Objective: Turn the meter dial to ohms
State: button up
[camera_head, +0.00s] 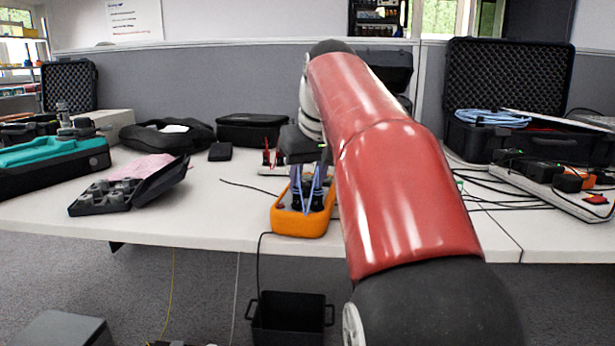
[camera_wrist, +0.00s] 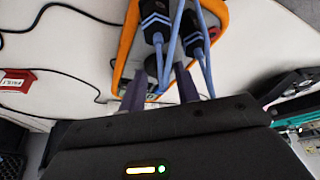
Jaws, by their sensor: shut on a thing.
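The orange meter (camera_head: 303,222) lies on the white table near its front edge, just left of my red arm in the head view. Its orange rim also shows in the wrist view (camera_wrist: 127,45). Black plugs with blue leads (camera_wrist: 155,18) stand in the meter. My gripper (camera_head: 307,201) reaches down over the meter from above. In the wrist view its fingers (camera_wrist: 160,88) are close together at a small dark round part of the meter, the dial (camera_wrist: 153,66). The gripper is shut on the dial. The dial's marking and setting cannot be read.
An open black case with foam (camera_head: 130,190) lies at the left, beside a teal-topped case (camera_head: 50,155). Black cases stand behind. Cables and instruments crowd the right side. A black bin (camera_head: 289,318) is on the floor below.

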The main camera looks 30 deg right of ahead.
jog(key=m+p, duration=0.1)
jog(key=m, duration=0.1)
jog(key=m+h+p, duration=0.1)
jog(key=m, duration=0.1)
jog(key=shift+a+r+g+h+p, duration=0.15)
jog(key=shift+g+h+p, duration=0.15)
jog(key=shift+w+m+h+p, duration=0.1)
jog(key=shift+m+h+p, duration=0.55)
jog(key=shift+m, duration=0.95)
jog(key=shift+g, duration=0.3)
jog(key=o, duration=1)
jog(key=shift+c, duration=0.2)
jog(key=p+v, duration=0.2)
jog(key=v, duration=0.5)
jog(key=shift+r, duration=0.25)
jog(key=shift+a, duration=0.15)
